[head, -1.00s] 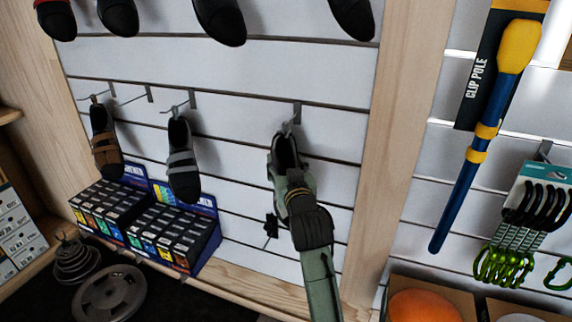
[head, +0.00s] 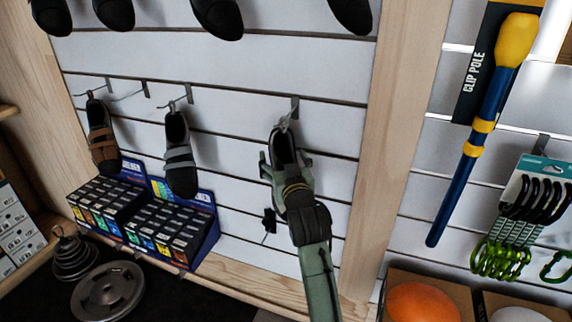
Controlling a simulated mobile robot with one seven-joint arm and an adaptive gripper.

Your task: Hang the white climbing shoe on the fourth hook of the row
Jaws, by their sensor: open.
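A shoe (head: 283,147), taken to be the white climbing shoe, hangs toe down at the rightmost hook (head: 294,107) of the lower row. Its dark opening and pale upper edge show; most of its body is hidden behind my gripper. A pale loop at its top meets the hook. My gripper (head: 286,163) reaches up from below, its fingers spread on either side of the shoe. Whether they touch it cannot be told. To the left, a brown shoe (head: 103,140) and a black-and-grey shoe (head: 180,157) hang on hooks; an empty hook (head: 140,91) is between them.
Boxed goods (head: 150,215) stand on the ledge below the left shoes. More dark shoes (head: 218,15) hang above. A wooden post (head: 395,130) divides the slatted wall (head: 230,65) from the clip pole (head: 480,130) and green carabiners (head: 500,255). Weight plates (head: 107,292) lie lower left.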

